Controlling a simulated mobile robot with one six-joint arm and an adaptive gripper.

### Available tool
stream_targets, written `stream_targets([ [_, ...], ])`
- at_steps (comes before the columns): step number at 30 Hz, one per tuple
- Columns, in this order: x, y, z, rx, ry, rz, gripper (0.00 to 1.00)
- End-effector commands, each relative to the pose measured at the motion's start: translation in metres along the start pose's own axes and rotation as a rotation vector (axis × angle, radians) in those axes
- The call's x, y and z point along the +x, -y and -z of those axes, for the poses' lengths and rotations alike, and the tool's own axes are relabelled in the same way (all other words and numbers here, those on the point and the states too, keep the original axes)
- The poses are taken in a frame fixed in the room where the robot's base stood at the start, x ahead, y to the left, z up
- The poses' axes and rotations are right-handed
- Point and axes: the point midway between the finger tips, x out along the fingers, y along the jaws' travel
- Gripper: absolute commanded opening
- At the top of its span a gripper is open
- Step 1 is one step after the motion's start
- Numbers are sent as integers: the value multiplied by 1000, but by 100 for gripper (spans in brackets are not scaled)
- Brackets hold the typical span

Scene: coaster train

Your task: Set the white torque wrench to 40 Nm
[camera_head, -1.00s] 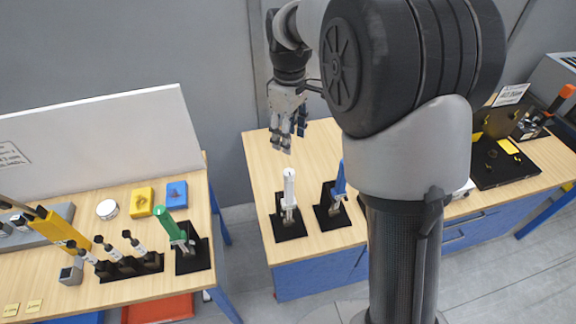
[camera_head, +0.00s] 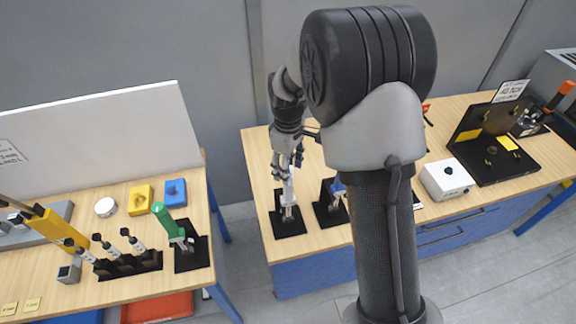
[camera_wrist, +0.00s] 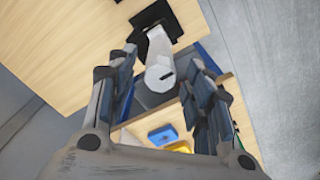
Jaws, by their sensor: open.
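The white torque wrench (camera_head: 289,192) stands upright in a black holder (camera_head: 290,229) on the right-hand wooden table. My gripper (camera_head: 289,168) is right above it, fingers pointing down, and in the head view it overlaps the top of the wrench. In the wrist view the wrench's white round handle end (camera_wrist: 160,76) lies ahead, between and just beyond the spread fingers of my gripper (camera_wrist: 165,85). The fingers are open and hold nothing. I cannot tell any setting on the wrench.
A blue wrench (camera_head: 337,186) stands in a holder close to the right, partly behind my arm. A white box with a knob (camera_head: 447,179) and a black fixture (camera_head: 495,155) are farther right. A green wrench (camera_head: 167,220) is on the left table. Bare tabletop lies behind the holders.

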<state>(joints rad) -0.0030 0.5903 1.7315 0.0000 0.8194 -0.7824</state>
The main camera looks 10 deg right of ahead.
Motion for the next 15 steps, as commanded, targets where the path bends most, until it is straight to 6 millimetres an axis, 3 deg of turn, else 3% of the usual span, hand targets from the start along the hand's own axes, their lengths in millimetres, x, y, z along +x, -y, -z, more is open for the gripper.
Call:
stream_targets([
  [2,0,0,0,0,0,0,47],
  [15,0,0,0,0,0,0,18],
])
